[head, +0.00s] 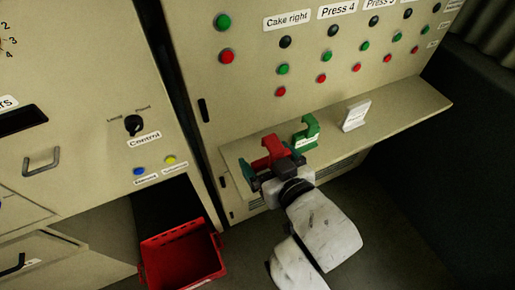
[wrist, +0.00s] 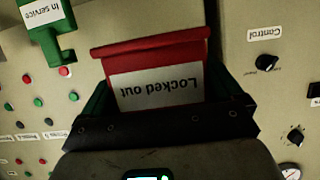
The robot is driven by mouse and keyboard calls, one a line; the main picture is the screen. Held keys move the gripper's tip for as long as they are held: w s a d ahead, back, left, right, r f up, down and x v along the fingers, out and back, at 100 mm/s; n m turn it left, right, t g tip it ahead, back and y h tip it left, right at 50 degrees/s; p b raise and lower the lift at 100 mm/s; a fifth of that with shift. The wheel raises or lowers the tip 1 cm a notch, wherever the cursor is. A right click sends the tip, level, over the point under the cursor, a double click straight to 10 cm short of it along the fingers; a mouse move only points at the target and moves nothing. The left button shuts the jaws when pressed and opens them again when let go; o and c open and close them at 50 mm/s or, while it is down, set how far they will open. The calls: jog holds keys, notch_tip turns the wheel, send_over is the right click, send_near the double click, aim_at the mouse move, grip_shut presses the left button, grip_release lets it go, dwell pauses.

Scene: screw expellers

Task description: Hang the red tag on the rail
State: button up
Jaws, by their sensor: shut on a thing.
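The red tag (head: 270,146) has a hooked top and a white label reading "Locked out", which faces the wrist camera upside down in the wrist view (wrist: 155,52). My gripper (head: 274,165) is shut on the tag, with a dark green finger at each side of it. The tag is at the left end of the sloping ledge on the press panel; I cannot tell whether it touches the ledge. A green tag (head: 307,130) of like shape, labelled "In service" in the wrist view (wrist: 50,30), is just right of it. I cannot make out a separate rail.
The ledge (head: 405,113) is bare toward the right, past a white card (head: 355,115). Rows of buttons (head: 322,78) are above it. A control cabinet (head: 100,95) stands at left, with an open red bin (head: 218,247) low beside it.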

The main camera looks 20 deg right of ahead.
jog(key=w+d+f, duration=0.1)
jog(key=w+f, duration=0.1)
jog(key=w, duration=0.1)
jog(key=w+f, duration=0.3)
jog(key=w+d+f+p, duration=0.1)
jog(key=w+f, duration=0.1)
jog(key=w, duration=0.1)
jog(key=shift+w+d+f, duration=0.25)
jog(key=shift+d+f, duration=0.05)
jog(key=shift+f, duration=0.05)
jog(key=shift+w+f, duration=0.2)
jog(key=shift+f, duration=1.6)
jog(key=shift+f, duration=0.15)
jog(key=o, duration=0.6)
jog(key=shift+o, duration=0.6)
